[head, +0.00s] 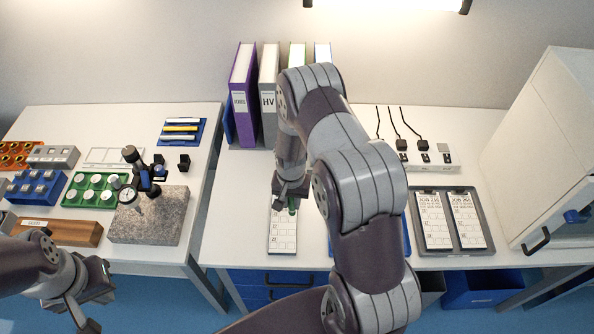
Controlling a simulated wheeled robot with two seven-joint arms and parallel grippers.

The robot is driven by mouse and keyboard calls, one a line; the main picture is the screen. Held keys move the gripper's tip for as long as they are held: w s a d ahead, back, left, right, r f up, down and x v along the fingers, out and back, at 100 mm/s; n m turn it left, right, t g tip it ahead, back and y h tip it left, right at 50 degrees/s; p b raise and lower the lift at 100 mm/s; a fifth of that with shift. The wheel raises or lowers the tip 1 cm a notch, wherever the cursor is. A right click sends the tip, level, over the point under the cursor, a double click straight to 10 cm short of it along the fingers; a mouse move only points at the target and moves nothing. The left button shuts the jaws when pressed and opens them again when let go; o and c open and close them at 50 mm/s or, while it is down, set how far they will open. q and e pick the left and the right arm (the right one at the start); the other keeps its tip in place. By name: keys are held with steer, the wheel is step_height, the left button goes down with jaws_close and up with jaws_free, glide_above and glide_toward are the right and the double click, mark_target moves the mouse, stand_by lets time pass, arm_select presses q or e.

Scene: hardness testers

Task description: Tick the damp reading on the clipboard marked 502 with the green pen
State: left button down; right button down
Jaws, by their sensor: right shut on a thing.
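My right gripper (290,198) is over the top end of a white clipboard sheet (283,236) near the front edge of the middle table. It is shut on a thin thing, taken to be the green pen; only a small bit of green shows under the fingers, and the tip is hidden. The sheet has rows of boxes; its heading is covered, so I cannot read 502. Two more clipboards, a left one (434,222) and a right one (467,221), lie in a grey tray with JOB headings too small to read surely. My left gripper (88,299) is low at the left, apparently open and empty.
A grey stone block (150,222) carries a dial gauge stand. Binders (242,95) stand at the back. A blue edge (405,238) shows behind my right arm. A grey tray (418,248) and white cabinet (545,150) are at the right. A gap separates the tables.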

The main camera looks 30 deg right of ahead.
steer(key=shift+w+d+f, duration=0.1)
steer(key=shift+w+f, duration=0.2)
steer(key=shift+w, duration=0.25)
steer(key=f+b, duration=0.1)
steer(key=f, duration=0.1)
steer(key=f+b, duration=0.2)
steer(key=shift+w+m, duration=0.2)
steer(key=shift+m, duration=0.2)
steer(key=shift+f, duration=0.2)
steer(key=shift+w, duration=0.15)
steer(key=shift+f+b, duration=0.15)
steer(key=shift+b, duration=0.2)
steer(key=shift+f, duration=0.15)
stand_by(0.6)
